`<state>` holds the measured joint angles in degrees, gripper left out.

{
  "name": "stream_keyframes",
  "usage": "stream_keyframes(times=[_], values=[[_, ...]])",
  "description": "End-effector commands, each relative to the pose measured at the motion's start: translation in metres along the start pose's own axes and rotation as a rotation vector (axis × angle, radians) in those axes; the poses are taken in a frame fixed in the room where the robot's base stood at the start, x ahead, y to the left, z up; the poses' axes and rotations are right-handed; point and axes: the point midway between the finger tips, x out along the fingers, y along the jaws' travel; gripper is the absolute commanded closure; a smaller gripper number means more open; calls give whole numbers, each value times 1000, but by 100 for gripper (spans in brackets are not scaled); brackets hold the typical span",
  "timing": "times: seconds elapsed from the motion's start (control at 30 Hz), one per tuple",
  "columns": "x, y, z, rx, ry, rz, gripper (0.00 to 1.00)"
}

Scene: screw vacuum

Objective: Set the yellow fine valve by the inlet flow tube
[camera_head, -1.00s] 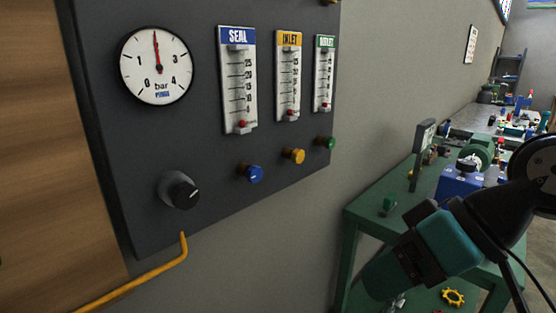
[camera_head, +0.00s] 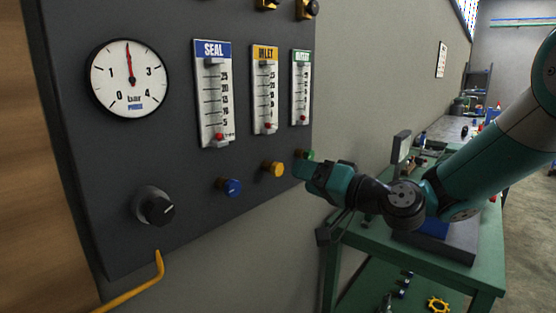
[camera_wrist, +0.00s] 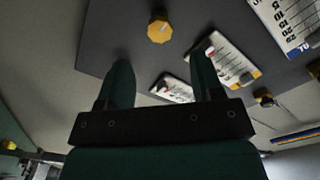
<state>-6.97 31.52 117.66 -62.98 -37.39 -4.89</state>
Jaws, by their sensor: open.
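The yellow fine valve (camera_head: 273,169) is a small round knob on the dark panel, below the inlet flow tube (camera_head: 265,90). The inlet tube has a yellow label, and its red float sits near the bottom of the scale. My gripper (camera_head: 303,169) is just right of the yellow valve in the head view and partly covers the green valve (camera_head: 309,155). In the wrist view, the two fingers of my gripper (camera_wrist: 162,56) are apart. The yellow valve (camera_wrist: 159,31) shows beyond the tips, between their lines, and is not held.
The blue valve (camera_head: 229,187) is left of the yellow one, under the seal tube (camera_head: 213,95). A black knob (camera_head: 156,206) is below the pressure gauge (camera_head: 130,78), whose needle points nearly straight up. The outlet tube (camera_head: 301,88) is at right. A green table (camera_head: 350,235) stands beyond.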

Motion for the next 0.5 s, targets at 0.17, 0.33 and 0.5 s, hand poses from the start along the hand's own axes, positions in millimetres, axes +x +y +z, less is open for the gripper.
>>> stream_keyframes(times=[0.17,0.33,0.5], values=[[41,-3,-2,-1,-4,-2,40],[68,-2,-1,0,-2,-1,40],[82,-1,0,-1,-1,0,40]])
